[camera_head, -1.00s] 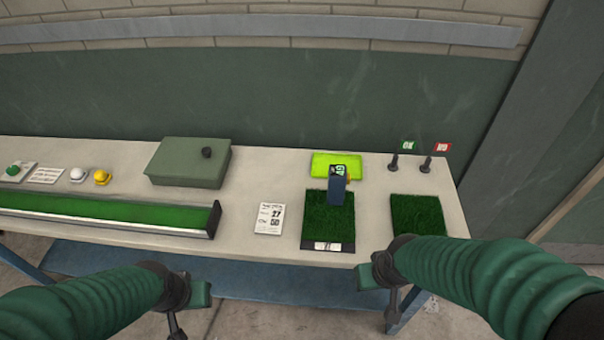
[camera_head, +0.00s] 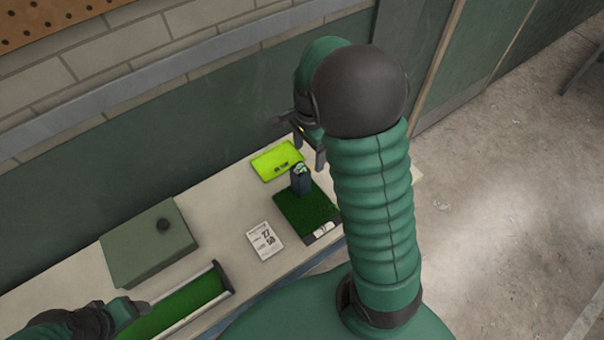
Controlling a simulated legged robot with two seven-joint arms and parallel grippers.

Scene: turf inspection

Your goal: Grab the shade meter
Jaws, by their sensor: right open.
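The shade meter (camera_head: 301,184), a dark blue upright device with a small lit display on top, stands on a dark green turf sample (camera_head: 292,212). My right gripper (camera_head: 309,154) is open and empty, just behind and above the meter, with its fingers pointing down. The fingers look apart from the meter. My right arm hides the table to the right. My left gripper (camera_head: 136,306) is at the lower left by the long turf tray; its jaws do not show clearly.
A bright yellow-green pad (camera_head: 270,164) lies behind the meter. A white card (camera_head: 265,241) lies left of the turf sample. A grey-green box (camera_head: 148,244) with a black knob and a long turf tray (camera_head: 212,279) stand farther left. A wall runs behind the table.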

